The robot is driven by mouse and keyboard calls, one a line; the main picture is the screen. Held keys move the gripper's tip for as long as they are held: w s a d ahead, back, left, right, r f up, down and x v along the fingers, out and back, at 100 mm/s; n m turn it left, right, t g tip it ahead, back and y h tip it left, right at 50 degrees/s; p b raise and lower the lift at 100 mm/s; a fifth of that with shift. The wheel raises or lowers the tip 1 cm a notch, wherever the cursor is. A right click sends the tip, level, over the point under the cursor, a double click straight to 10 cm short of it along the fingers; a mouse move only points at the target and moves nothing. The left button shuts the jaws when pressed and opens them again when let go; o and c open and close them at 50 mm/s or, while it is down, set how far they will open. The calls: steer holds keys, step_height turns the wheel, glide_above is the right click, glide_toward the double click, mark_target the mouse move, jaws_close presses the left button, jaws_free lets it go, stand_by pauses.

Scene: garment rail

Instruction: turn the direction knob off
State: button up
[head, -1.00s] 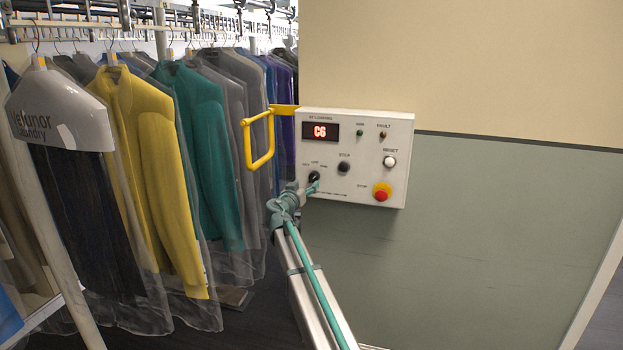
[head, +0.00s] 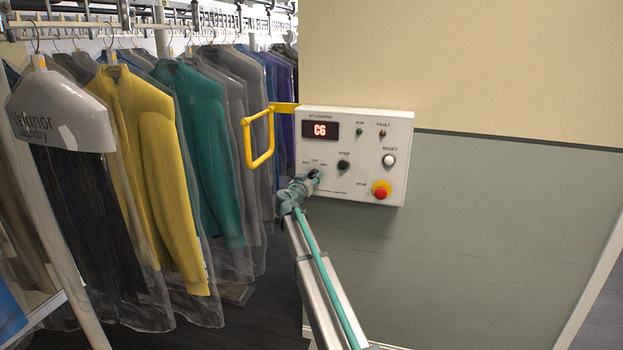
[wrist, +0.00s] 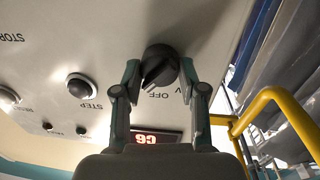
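The direction knob (head: 315,175) is a black rotary knob low on the left of the white control panel (head: 390,125). In the wrist view, which shows the panel upside down, the knob (wrist: 160,65) sits between my two fingertips. Its pale pointer line slants down and left, beside the OFF label, away from the side where a "V" shows. My gripper (wrist: 159,71) has one finger on each side of the knob, seemingly against it. The left finger hides the label there. In the head view my gripper (head: 302,187) covers part of the panel's lower left.
A yellow bar handle (head: 259,140) sticks out left of the panel, close to my gripper. The panel also has a black STEP button (head: 344,165), a white RESET button (head: 389,160) and a red STOP button (head: 381,190). Bagged garments (head: 140,160) hang at left.

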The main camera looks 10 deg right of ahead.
steer(key=c, duration=0.3)
steer(key=shift+f+n+b, duration=0.1)
steer(key=shift+n+b, duration=0.2)
steer(key=shift+b, duration=0.2)
steer(key=n+b, duration=0.1)
steer(key=b, duration=0.1)
steer(key=shift+f+n+b, duration=0.2)
steer(key=shift+n+b, duration=0.1)
steer(key=shift+b, duration=0.05)
steer(key=n+b, duration=0.2)
steer(key=shift+b, duration=0.3)
steer(key=shift+r+n+t+b, duration=0.15)
steer(key=shift+n+t+b, duration=0.15)
steer(key=shift+n+b, duration=1.2)
steer(key=shift+n+p, duration=0.3)
steer(key=shift+n, duration=0.2)
steer(key=o, duration=1.2)
steer(key=shift+a, duration=0.1)
steer(key=shift+c, duration=0.2)
